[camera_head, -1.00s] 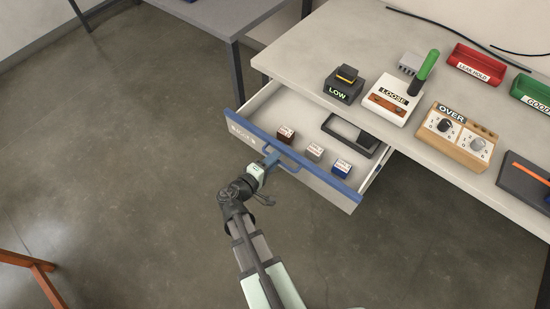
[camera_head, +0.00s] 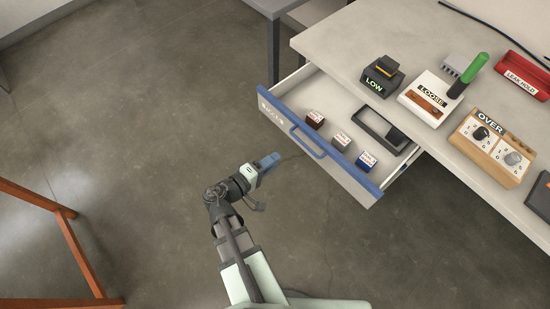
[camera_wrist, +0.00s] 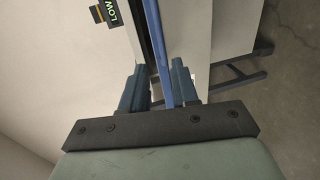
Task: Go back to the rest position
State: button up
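My gripper (camera_head: 272,159) is at the lower middle of the head view, over the floor in front of the open drawer. A gap shows between it and the blue drawer handle (camera_head: 309,142). In the wrist view my two dark blue fingers (camera_wrist: 161,86) stand apart, with the blue drawer front (camera_wrist: 158,40) seen beyond and between them. Nothing is held. The drawer (camera_head: 330,165) is pulled out from under the table and holds three small labelled cubes, brown (camera_head: 314,119), grey (camera_head: 340,141) and blue (camera_head: 366,161), and a dark tray (camera_head: 382,130).
The table (camera_head: 350,40) carries a black LOW box (camera_head: 376,78), a white LOOSE box (camera_head: 428,98), a wooden OVER box (camera_head: 492,146) and a red LEAK HOLD bin (camera_head: 522,76). An orange-brown wooden frame (camera_head: 75,250) stands at lower left. The floor (camera_head: 150,130) between is clear.

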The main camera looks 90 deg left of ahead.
jog(key=shift+n, duration=0.3)
dwell(0.5)
jog(key=w+d+f+m+g+h, duration=0.3)
jog(key=d+f+g+h, duration=0.2)
jog(key=d+f+h, duration=0.8)
jog(key=w+d+f+m+g+h, duration=0.1)
jog(key=w+d+f+m+g, duration=0.4)
jog(key=w+d, duration=0.65)
jog(key=w+d+f+m+g+h, duration=0.1)
jog(key=w+d+f+m+g, duration=0.2)
jog(key=w+d+f+m, duration=0.65)
jog(key=w+d+m+g+y, duration=0.2)
jog(key=w+d+m, duration=0.2)
jog(key=d, duration=0.8)
jog(key=w+d+m+g+y, duration=0.2)
jog(key=w+d+m, duration=0.3)
jog(key=d, duration=0.8)
jog(key=shift+f+m+g, duration=0.25)
jog(key=shift+m+g, duration=0.15)
jog(key=shift+m, duration=0.15)
